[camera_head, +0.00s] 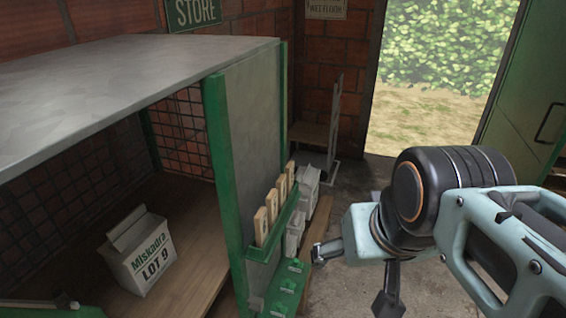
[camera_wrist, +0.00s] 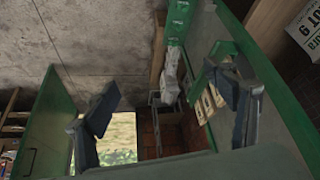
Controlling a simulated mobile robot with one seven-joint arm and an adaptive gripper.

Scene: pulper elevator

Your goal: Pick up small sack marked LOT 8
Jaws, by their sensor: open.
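A white sack marked "Miskadra LOT 9" (camera_head: 142,255) stands on the wooden floor of the green-framed cage at the left; part of it also shows at the upper right of the wrist view (camera_wrist: 304,32). No LOT 8 label is legible. Several small white sacks (camera_head: 309,188) stand beside the cage's outer side panel, their marks unreadable; pale sacks also show near the middle of the wrist view (camera_wrist: 171,76). My gripper (camera_head: 356,276) is open and empty, right of these sacks and outside the cage. Its spread fingers (camera_wrist: 160,90) show in the wrist view.
The cage's grey side panel (camera_head: 255,130) stands between the LOT 9 sack and my gripper. A green holder (camera_head: 275,232) with several tan pieces hangs on it. Green packs (camera_head: 287,285) lie below. A hand truck (camera_head: 334,130) stands behind. An open doorway (camera_head: 430,110) is at the back right.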

